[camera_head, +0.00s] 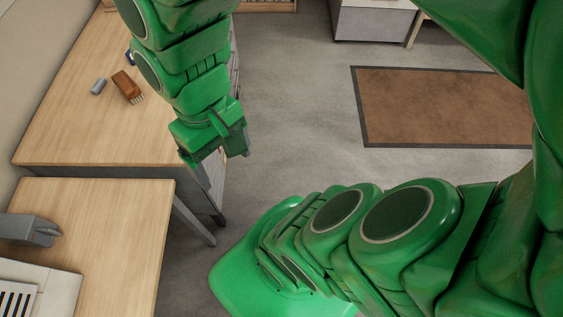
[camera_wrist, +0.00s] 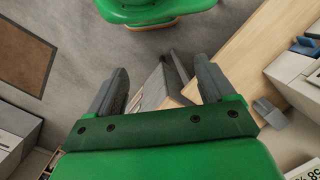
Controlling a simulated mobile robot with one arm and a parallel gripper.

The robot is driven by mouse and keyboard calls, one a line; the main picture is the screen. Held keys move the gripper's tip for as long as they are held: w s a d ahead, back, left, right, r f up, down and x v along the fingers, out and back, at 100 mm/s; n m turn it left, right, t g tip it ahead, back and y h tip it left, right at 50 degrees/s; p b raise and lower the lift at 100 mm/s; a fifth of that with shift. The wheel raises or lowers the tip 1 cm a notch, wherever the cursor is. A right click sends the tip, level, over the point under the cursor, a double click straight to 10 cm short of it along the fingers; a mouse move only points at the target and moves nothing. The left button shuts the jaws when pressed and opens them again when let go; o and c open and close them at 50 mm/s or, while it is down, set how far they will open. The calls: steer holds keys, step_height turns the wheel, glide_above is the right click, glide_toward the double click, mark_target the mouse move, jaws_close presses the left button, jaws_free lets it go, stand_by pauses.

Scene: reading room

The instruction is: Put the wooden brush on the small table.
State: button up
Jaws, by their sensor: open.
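The wooden brush (camera_head: 127,86) is a small brown block with pale bristles. It lies on the far light-wood desktop (camera_head: 75,135) at the left of the head view. I cannot make it out in the wrist view. My gripper (camera_head: 216,157) hangs over the floor just right of the desks, apart from the brush. Its two fingers stand apart with nothing between them in the wrist view (camera_wrist: 160,82). A second light-wood top (camera_head: 115,235) stands nearer at the left. I cannot tell which surface is the small table.
A small grey object (camera_head: 98,86) and a partly hidden blue one lie beside the brush. A grey device (camera_head: 30,230) and a pale machine (camera_head: 45,288) sit on the nearer top. Open floor and a brown mat (camera_head: 440,105) lie to the right; a grey cabinet (camera_head: 370,20) stands behind.

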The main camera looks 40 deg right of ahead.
steer(key=w+d+r+n+h, duration=0.1)
steer(key=w+d+h, duration=0.15)
steer(key=d, duration=0.25)
steer(key=w+d+r+h, duration=0.2)
steer(key=w+d, duration=0.2)
steer(key=d, duration=0.2)
steer(key=w+d+r+n+t+h, duration=0.45)
steer(key=w+d+r+h, duration=0.25)
steer(key=w+d+r, duration=0.75)
steer(key=n+t+y, duration=0.9)
steer(key=n+t, duration=0.1)
steer(key=n, duration=1.6)
glide_above(127, 84)
steer(key=s+d, duration=0.2)
steer(key=s, duration=0.4)
step_height(127, 84, down, 35)
steer(key=f+n, duration=0.1)
steer(key=a+f+n+y, duration=0.1)
steer(key=f+n, duration=0.1)
steer(key=shift+w+a+t, duration=0.15)
steer(key=shift+a+t, duration=0.2)
steer(key=shift+a+f+n+y, duration=0.15)
steer(key=shift+f+n+y, duration=0.2)
steer(key=shift+f+n, duration=0.1)
steer(key=shift+x, duration=3.95)
